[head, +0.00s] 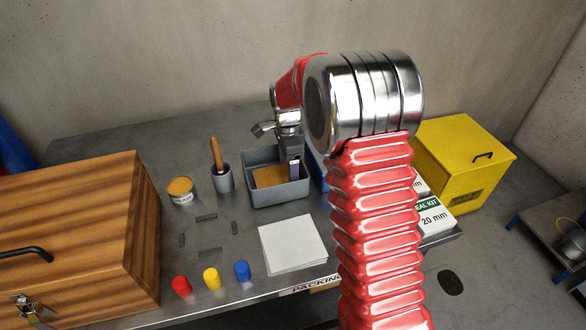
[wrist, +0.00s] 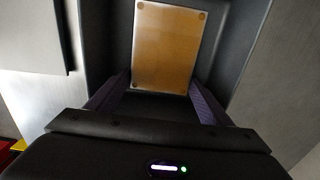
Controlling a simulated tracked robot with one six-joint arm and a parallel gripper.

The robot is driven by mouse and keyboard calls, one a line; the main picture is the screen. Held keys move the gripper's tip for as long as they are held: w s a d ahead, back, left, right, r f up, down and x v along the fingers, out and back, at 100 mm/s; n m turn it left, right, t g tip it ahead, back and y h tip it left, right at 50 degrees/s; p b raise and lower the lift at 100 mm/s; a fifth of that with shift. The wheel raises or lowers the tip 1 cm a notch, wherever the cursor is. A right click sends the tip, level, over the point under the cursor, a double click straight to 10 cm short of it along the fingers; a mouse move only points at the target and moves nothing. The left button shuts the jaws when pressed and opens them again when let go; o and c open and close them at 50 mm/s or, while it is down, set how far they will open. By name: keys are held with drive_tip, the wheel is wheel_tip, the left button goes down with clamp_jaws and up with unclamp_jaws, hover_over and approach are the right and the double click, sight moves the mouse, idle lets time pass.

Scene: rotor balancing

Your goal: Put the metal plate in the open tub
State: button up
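A flat brass-coloured plate (head: 267,177) lies inside the grey open tub (head: 279,199) at the back of the table. In the wrist view the plate (wrist: 165,45) shows a round mark at each corner, with the tub's dark inner wall (wrist: 119,40) around it. My gripper (head: 293,172) reaches down into the tub at its right side in the head view. In the wrist view the fingers (wrist: 158,88) stand wide apart at the plate's near end, with no object visibly clamped between them. The fingertips' exact height above the tub floor is hard to tell.
A grey cup with a wooden-handled tool (head: 222,178) and a tin (head: 181,191) stand left of the tub. White sheets (head: 293,244), several dark strips (head: 206,217) and red, yellow and blue pieces (head: 211,279) lie in front. A wooden box (head: 75,235) fills the left.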

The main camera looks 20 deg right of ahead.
drive_tip(key=o, duration=0.4)
wheel_tip(320, 180, up, 12)
drive_tip(key=shift+r, duration=0.1)
idle(0.6)
idle(0.4)
